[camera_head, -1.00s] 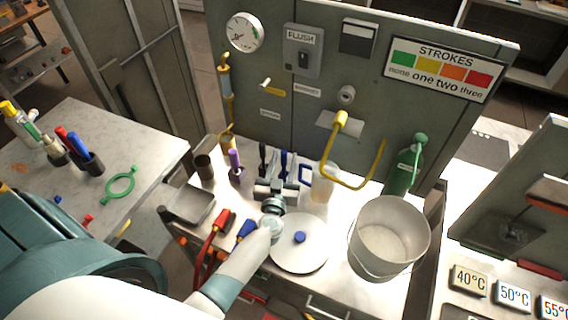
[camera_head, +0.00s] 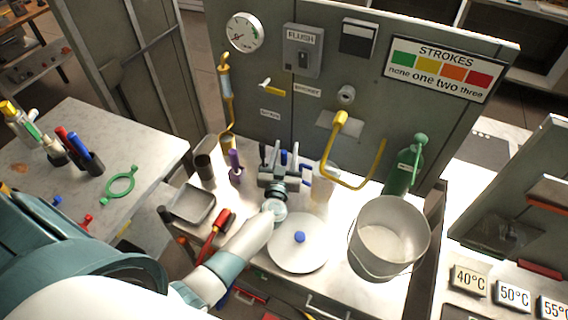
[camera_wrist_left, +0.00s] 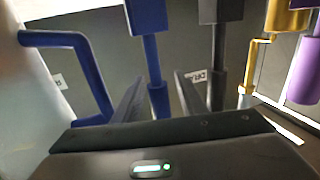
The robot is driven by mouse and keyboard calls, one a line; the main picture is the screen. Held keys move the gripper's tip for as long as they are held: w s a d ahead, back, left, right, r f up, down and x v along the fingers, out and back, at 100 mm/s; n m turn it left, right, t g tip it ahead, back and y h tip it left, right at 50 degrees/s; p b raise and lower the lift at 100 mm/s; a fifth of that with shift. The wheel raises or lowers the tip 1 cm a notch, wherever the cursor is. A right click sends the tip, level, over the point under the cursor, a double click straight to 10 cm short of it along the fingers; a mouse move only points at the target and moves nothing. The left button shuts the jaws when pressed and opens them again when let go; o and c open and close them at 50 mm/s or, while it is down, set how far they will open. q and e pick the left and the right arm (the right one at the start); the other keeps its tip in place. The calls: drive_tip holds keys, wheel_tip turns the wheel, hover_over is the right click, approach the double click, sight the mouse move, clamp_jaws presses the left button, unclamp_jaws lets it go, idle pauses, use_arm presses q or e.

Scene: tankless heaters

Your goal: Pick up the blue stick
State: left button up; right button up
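The blue stick (camera_head: 283,158) stands upright in the tool row on the bench in the head view. In the left wrist view the blue stick (camera_wrist_left: 150,45) has a thick block-like upper part and a thin shaft below. My left gripper (camera_head: 281,174) reaches to it from the front. In the left wrist view the fingers of my left gripper (camera_wrist_left: 160,82) are apart, with the thin shaft in line with the gap between them. I see no clear contact; how deep the shaft sits between them is unclear. My right gripper is out of view.
A black stick (camera_wrist_left: 218,50) and a bent blue handle (camera_wrist_left: 65,45) flank the blue stick closely. A purple stick (camera_head: 235,162) stands farther left. A round white lid (camera_head: 298,255), a bucket (camera_head: 388,240) and a grey tray (camera_head: 192,204) occupy the bench front. A panel rises behind.

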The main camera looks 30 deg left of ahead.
use_arm(q)
clamp_jaws()
drive_tip(key=shift+r, duration=0.1)
